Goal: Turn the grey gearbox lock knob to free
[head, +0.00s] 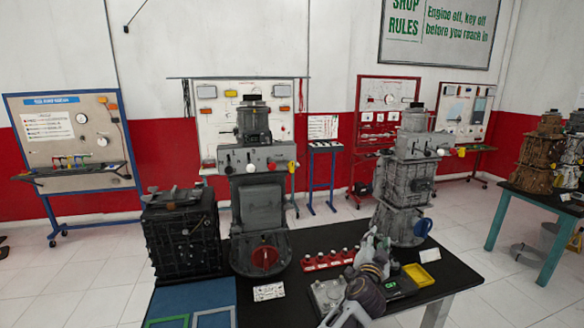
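A dark grey trainer (262,200) stands mid-table, with a red round knob (265,257) low on its front and small white, red and yellow knobs above. Which of these knobs is the lock knob I cannot tell.
A black boxy unit (180,235) stands at the table's left, behind a blue mat (205,294). Another table (535,198) is at the right.

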